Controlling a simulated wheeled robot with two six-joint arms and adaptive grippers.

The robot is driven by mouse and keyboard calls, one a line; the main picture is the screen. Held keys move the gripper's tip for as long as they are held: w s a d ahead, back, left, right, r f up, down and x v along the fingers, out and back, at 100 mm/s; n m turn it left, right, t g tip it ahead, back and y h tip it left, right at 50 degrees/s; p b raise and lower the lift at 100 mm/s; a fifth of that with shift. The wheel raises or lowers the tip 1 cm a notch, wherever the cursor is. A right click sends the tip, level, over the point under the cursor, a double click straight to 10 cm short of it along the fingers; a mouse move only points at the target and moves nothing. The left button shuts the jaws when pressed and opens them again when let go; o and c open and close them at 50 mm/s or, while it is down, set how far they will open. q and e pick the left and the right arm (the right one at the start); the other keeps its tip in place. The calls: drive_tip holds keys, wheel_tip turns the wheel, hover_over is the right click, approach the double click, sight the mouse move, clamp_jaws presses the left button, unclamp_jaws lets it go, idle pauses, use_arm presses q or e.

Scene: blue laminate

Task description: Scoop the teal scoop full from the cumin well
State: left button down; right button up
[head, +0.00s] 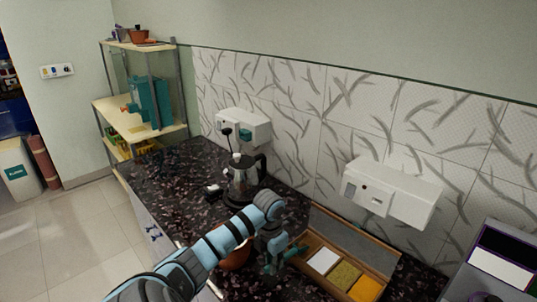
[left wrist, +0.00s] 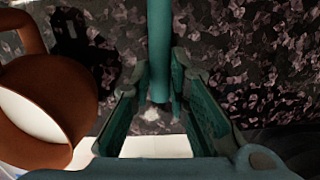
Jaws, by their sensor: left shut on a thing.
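My left gripper (head: 273,257) is low over the counter, at the left end of the wooden spice box (head: 318,239). In the left wrist view its fingers (left wrist: 160,95) stand on either side of a teal rod, which I take as the handle of the teal scoop (left wrist: 160,45). The gripper is shut on it. The scoop's bowl cannot be made out. The box has a white well (head: 323,261), an olive-brown well (head: 344,274), likely the cumin, and an orange-yellow well (head: 366,289). My right gripper is not in view.
A coffee maker (head: 243,180) stands farther back. White wall units (head: 390,192) hang above the counter (head: 170,175).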

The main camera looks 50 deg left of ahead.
use_arm(q)
drive_tip(key=w, duration=0.1)
drive_tip(key=w+b, duration=0.1)
drive_tip(key=shift+w+a+f, duration=0.15)
drive_tip(key=shift+w+f, duration=0.15)
drive_tip(key=f+t, duration=0.1)
drive_tip(key=f+b, duration=0.1)
drive_tip(key=f+t+b, duration=0.1)
drive_tip(key=shift+s+t, duration=0.25)
drive_tip(key=shift+t, duration=0.05)
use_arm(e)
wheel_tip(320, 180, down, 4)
use_arm(q)
drive_tip(key=shift+t, duration=0.4)
drive_tip(key=r+p, duration=0.4)
drive_tip(key=r, duration=0.1)
drive_tip(key=r+p, duration=0.3)
drive_tip(key=shift+s, duration=0.3)
drive_tip(key=shift+s+r+p, duration=0.25)
drive_tip(key=shift+r+p, duration=0.3)
drive_tip(key=shift+r, duration=0.05)
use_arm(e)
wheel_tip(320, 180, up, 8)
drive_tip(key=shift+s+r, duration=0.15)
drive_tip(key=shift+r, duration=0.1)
use_arm(q)
drive_tip(key=shift+w+f, duration=0.1)
drive_tip(key=shift+f, duration=0.05)
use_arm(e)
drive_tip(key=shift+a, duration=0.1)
